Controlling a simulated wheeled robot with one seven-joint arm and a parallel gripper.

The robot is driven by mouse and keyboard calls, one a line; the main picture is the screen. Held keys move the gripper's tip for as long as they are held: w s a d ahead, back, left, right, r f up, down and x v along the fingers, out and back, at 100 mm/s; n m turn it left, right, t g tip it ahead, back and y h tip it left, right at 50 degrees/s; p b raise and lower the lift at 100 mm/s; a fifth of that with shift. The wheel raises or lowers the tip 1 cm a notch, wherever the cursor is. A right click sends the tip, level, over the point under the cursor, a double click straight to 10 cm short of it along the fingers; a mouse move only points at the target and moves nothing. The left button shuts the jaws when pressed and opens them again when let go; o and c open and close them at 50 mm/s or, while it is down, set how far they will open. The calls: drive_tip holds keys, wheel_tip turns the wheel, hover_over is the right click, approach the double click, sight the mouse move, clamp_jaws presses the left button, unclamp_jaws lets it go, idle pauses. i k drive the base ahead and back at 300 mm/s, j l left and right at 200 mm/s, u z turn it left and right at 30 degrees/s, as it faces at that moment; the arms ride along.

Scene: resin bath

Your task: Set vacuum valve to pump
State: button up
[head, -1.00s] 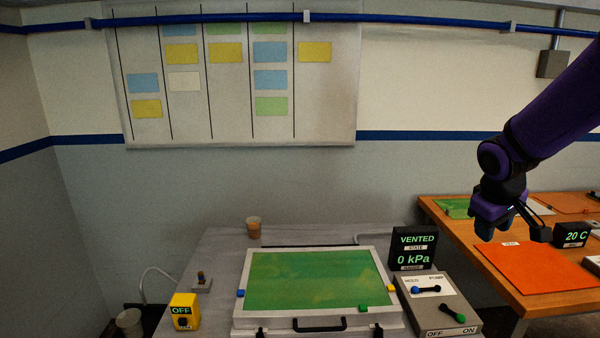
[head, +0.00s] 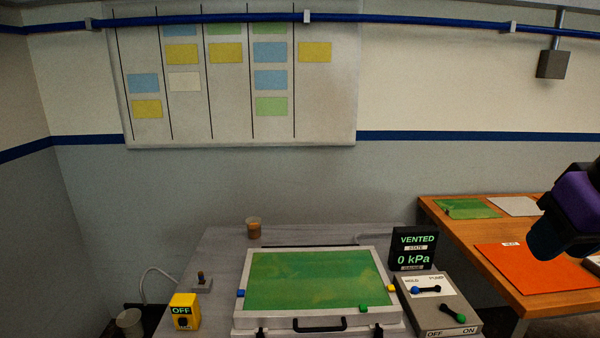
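The vacuum valve is a lever with a blue knob (head: 415,290) and a dark bar, on the white label plate of a grey control box (head: 423,312) at the right of the table. The blue end points left, away from the PUMP word at the plate's right; the left word is small and hard to read. A gauge display (head: 413,250) behind the box reads VENTED and 0 kPa. The purple and dark end of my arm with my gripper (head: 552,236) is at the right edge, over the orange mat, apart from the valve. Its fingers cannot be made out.
A second lever with a green knob (head: 460,317) sits on the box, near ON. Left of the box is a white-framed case (head: 240,318) with a green panel. A yellow OFF switch box (head: 185,311), a cup (head: 254,228) and a wooden side table (head: 455,235) stand around it.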

sight(415, 290)
drive_tip(key=i, duration=0.9)
